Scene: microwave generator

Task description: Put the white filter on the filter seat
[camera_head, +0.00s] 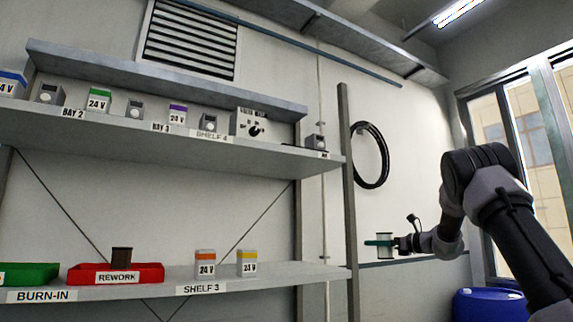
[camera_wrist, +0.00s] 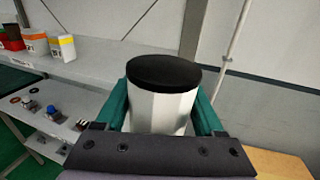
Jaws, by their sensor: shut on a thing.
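The white filter (camera_wrist: 160,108) is a white cylinder with a black top. My gripper (camera_wrist: 161,118) is shut on it, with one green finger on either side. In the head view, my gripper (camera_head: 378,243) holds the white filter (camera_head: 385,250) roughly upright in the air, to the right of the shelving post. Its underside is hidden in the wrist view. I cannot make out the filter seat in either view.
The lower shelf (camera_head: 325,272) carries a red REWORK tray (camera_head: 90,275) with a dark brown object, and two white 24 V boxes. A metal post (camera_head: 348,200) stands left of my gripper. A wooden surface (camera_wrist: 275,165) shows at lower right. A blue barrel (camera_head: 490,305) stands below my arm.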

